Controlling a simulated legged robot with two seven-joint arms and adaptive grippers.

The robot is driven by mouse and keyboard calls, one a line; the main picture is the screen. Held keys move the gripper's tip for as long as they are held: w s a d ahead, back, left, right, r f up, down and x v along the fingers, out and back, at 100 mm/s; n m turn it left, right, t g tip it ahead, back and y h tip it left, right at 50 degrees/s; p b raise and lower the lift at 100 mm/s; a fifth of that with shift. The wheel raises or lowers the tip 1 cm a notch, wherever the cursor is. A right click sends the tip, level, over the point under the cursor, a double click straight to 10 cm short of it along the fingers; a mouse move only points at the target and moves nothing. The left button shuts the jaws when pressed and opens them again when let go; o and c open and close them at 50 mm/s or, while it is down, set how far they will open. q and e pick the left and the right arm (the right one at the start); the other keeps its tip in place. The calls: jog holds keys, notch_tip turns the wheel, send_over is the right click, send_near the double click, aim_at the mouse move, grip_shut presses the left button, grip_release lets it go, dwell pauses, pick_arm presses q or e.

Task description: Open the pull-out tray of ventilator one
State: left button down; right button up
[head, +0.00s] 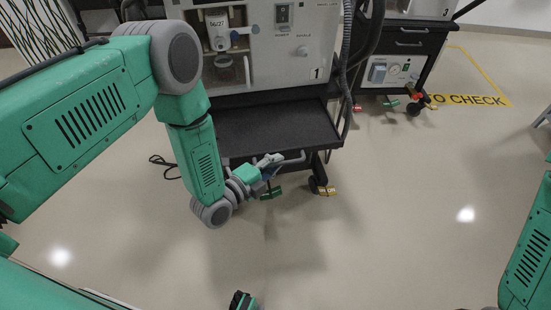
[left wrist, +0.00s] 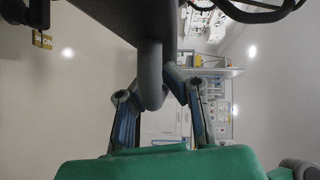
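Ventilator one (head: 290,50), a pale unit marked 1, stands at the top middle of the head view. Its black pull-out tray (head: 275,125) lies below the body and sticks out toward me, its flat top bare. A grey bar handle (head: 292,159) runs along the tray's front; it also shows in the left wrist view (left wrist: 150,75). My left gripper (head: 268,162) is at the left part of this handle. In the left wrist view its two fingers (left wrist: 155,82) close in on the handle from both sides, seemingly touching it. My right gripper does not show clearly.
Hoses (head: 346,70) hang at the ventilator's right side. A caster with a yellow tag (head: 326,190) stands below the tray. Another ventilator cart (head: 400,50) stands at the back right. The floor in front is mostly clear.

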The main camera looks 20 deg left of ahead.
pick_arm(q)
jog(key=shift+s+d+h, duration=0.1)
jog(key=shift+d+h, duration=0.2)
jog(key=shift+d, duration=0.2)
jog(key=c, duration=1.8)
grip_release()
jog(key=shift+c, duration=0.2)
jog(key=shift+o, duration=1.2)
jog(key=shift+s+a, duration=0.1)
jog(key=shift+a, duration=0.05)
jog(key=v, duration=1.1)
jog(key=shift+s, duration=0.25)
jog(key=shift+r, duration=0.15)
